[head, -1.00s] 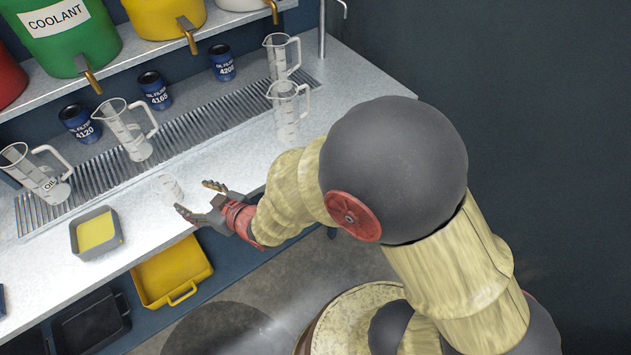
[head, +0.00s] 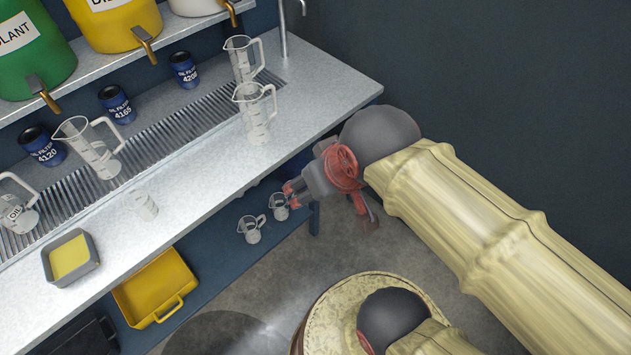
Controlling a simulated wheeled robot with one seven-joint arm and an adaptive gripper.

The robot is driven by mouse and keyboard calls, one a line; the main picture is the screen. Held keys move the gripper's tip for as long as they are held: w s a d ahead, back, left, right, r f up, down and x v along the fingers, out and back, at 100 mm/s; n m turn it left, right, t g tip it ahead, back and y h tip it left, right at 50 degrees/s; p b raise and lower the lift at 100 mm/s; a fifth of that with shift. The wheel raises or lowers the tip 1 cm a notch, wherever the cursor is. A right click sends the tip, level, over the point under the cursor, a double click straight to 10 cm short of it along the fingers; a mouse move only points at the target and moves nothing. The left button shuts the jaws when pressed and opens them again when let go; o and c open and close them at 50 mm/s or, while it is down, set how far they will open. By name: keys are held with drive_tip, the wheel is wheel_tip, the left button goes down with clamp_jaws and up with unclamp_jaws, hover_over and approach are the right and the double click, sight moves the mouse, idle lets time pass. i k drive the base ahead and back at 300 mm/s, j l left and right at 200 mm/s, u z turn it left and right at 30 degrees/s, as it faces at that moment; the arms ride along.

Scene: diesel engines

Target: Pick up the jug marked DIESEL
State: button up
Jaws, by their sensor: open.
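No DIESEL mark is readable on any jug. Clear jugs stand on the bench: one at the left edge with a small label (head: 18,214), one in the middle (head: 92,152), and two at the right, a front one (head: 256,118) and a rear one (head: 241,62). Two small clear jugs stand lower, below the bench edge: a left one (head: 252,232) and a right one (head: 279,207). My gripper (head: 290,193) is open, beyond the bench's front edge, close to the lower right jug and partly overlapping it in view. Whether they touch cannot be told.
A yellow bin (head: 182,318) sits below. Blue oil filters (head: 117,104) stand behind a drain grate. Dispensers with taps (head: 110,25) line the shelf above.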

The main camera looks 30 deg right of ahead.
sight(250, 97)
drive_tip(key=i+j+z, duration=0.1)
drive_tip(key=j+z, duration=0.3)
drive_tip(key=j, duration=0.75)
drive_tip(key=k+j+z, duration=0.1)
drive_tip(key=j+z, duration=0.3)
drive_tip(key=j, duration=0.7)
drive_tip(key=i+j, duration=0.1)
drive_tip(key=i, duration=0.1)
